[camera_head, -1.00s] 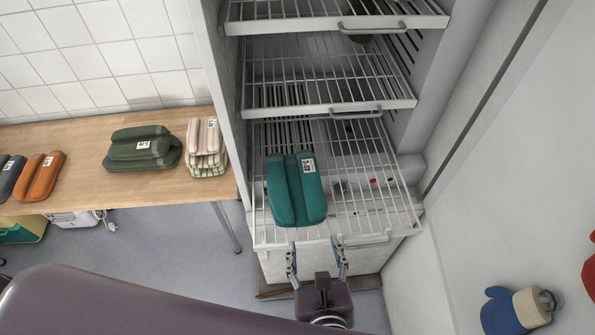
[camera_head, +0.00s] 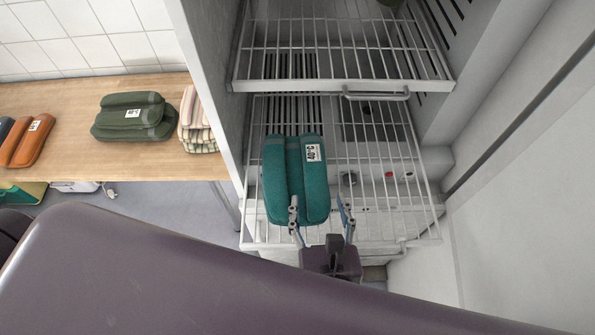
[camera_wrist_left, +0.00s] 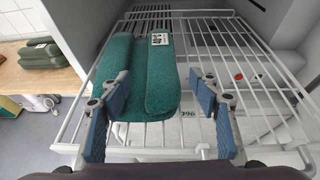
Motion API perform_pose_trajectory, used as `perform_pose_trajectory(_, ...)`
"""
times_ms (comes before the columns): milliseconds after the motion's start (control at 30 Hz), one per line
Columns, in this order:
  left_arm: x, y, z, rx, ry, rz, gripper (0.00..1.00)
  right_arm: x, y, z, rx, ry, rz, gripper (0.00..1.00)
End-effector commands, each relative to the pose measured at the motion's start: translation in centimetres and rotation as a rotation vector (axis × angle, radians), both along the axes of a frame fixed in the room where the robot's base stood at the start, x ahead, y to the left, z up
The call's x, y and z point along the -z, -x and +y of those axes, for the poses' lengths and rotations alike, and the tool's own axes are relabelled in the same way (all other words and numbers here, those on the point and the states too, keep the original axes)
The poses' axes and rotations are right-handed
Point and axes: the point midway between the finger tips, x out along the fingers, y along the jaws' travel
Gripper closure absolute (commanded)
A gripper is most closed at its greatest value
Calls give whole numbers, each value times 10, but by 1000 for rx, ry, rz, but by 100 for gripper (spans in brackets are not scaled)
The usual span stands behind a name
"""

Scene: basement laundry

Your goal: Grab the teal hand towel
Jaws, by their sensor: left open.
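The teal hand towel (camera_head: 297,178) is a folded roll with a white label, lying on the lowest wire shelf (camera_head: 390,225) of the cabinet. It also shows in the left wrist view (camera_wrist_left: 157,75), between and beyond the two fingers, a little left of centre. My left gripper (camera_head: 321,212) is open at the towel's near end. In the head view its left finger overlaps the near end of the towel and its right finger is right of the towel. In the left wrist view the gripper (camera_wrist_left: 158,115) has nothing clamped in it. My right gripper is not in view.
Another wire shelf (camera_head: 345,86) with a handle hangs above the towel. The cabinet's side wall (camera_head: 212,80) stands left of it. A wooden table (camera_head: 70,122) carries a dark green towel (camera_head: 134,117), a striped stack (camera_head: 196,122) and an orange towel (camera_head: 31,142).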

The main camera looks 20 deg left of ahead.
Motion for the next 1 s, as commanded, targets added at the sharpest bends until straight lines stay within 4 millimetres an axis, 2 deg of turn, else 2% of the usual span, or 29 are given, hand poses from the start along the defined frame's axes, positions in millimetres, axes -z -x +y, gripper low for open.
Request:
perform_pose_trajectory(200, 7, -20, 7, -1, -2, -2, 44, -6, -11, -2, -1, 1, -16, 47)
perform_pose_trajectory(600, 25, -67, 20, -1, -2, -1, 44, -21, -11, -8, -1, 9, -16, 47)
perform_pose_trajectory(867, 27, -69, 21, 0, 1, 0, 44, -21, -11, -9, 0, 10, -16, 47)
perform_pose_trajectory(1000, 27, -69, 21, -1, 0, 0, 57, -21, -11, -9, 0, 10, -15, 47)
